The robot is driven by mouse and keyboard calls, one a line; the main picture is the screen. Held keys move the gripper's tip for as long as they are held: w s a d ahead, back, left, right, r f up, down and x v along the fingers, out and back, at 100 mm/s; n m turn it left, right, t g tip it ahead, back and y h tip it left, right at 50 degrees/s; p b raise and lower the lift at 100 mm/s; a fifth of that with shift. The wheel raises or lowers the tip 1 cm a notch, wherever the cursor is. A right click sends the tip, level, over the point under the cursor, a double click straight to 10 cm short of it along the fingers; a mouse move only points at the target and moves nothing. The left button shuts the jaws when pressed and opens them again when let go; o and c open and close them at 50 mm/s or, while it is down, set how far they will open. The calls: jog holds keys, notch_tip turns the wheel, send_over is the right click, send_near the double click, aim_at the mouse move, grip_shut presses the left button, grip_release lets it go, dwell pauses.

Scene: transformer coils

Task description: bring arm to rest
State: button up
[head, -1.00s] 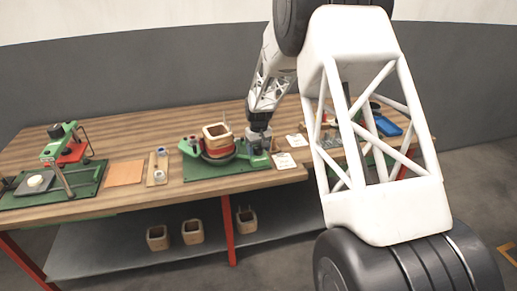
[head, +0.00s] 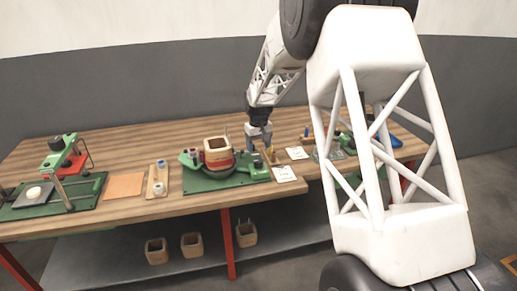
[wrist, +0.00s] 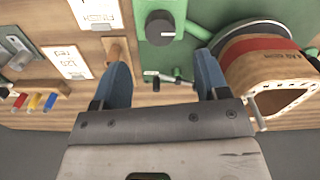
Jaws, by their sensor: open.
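My gripper (head: 259,137) is at the right end of the green winding station (head: 205,180) in the head view. In the wrist view its two blue fingers (wrist: 162,72) are spread apart with nothing held between them. A green base with a black knob (wrist: 160,28) shows beyond and between the fingers. A coil with a red winding (wrist: 258,47) and a wooden frame (wrist: 285,92) is just right of the right finger. The same wooden-framed coil (head: 217,150) sits on the station in the head view. I cannot tell the exact gap between fingers and station.
White cards (wrist: 66,58) and a wooden peg (wrist: 115,46) lie left of the station in the wrist view. Coloured-tip tools (wrist: 35,101) are farther left. A green press (head: 62,160) stands at the table's left. Wooden frames (head: 192,244) stand on the lower shelf.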

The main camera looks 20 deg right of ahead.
dwell(0.3)
jog(key=s+a+r+m+t, duration=0.1)
jog(key=s+a+r, duration=0.1)
jog(key=s+r, duration=0.8)
jog(key=s+a+r, duration=0.1)
jog(key=s+r, duration=0.5)
jog(key=s, duration=0.9)
jog(key=s+a+m+t, duration=0.1)
jog(key=s+a, duration=0.1)
jog(key=s, duration=2.6)
jog(key=shift+s+t, duration=0.15)
jog(key=shift+t, duration=0.15)
